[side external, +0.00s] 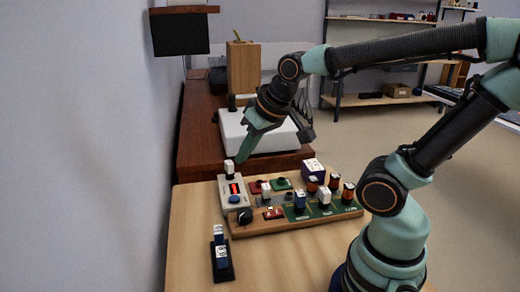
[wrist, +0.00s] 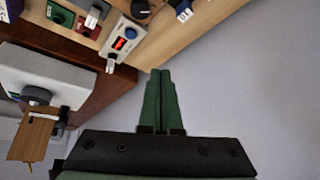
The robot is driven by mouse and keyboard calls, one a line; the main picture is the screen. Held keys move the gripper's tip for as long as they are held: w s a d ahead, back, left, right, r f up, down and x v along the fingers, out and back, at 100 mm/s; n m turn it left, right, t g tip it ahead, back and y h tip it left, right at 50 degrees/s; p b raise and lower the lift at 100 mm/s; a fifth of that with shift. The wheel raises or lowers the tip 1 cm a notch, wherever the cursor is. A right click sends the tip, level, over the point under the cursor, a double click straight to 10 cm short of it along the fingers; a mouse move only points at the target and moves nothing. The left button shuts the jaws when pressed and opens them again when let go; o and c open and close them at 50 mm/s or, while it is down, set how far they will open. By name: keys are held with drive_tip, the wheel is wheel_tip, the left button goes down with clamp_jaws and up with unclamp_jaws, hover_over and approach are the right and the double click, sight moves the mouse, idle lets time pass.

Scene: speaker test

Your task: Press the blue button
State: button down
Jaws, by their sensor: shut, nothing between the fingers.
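The blue button (side external: 234,198) is a small round cap on a light grey box (side external: 228,208), just below a red display. In the wrist view the blue button (wrist: 131,33) shows at the top, on the same box (wrist: 113,30). My gripper (side external: 241,158) is shut and empty. It is above and behind the far end of the box, near a white plug-like piece (side external: 229,167), apart from the blue button. In the wrist view my gripper (wrist: 160,73) points up the picture, and the button is up and left of the fingertips.
A wooden board (side external: 300,221) with switches, a black knob (side external: 244,215) and several upright blocks stands right of the box. A black stand (side external: 221,260) with a blue and white piece is in front. A white box (side external: 258,132) is behind. Bare table lies at the front.

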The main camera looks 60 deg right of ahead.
sight(235, 200)
drive_tip(key=w+d+f+m+t+h, duration=0.1)
drive_tip(key=w+d+f+m, duration=0.7)
drive_tip(key=w+m, duration=0.1)
drive_tip(key=shift+w+f, duration=0.35)
drive_tip(key=shift+f, duration=4.4)
drive_tip(key=shift+f, duration=0.15)
drive_tip(key=shift+a+f, duration=0.1)
drive_tip(key=shift+f, duration=0.2)
drive_tip(key=shift+f, duration=0.5)
drive_tip(key=shift+r, duration=0.95)
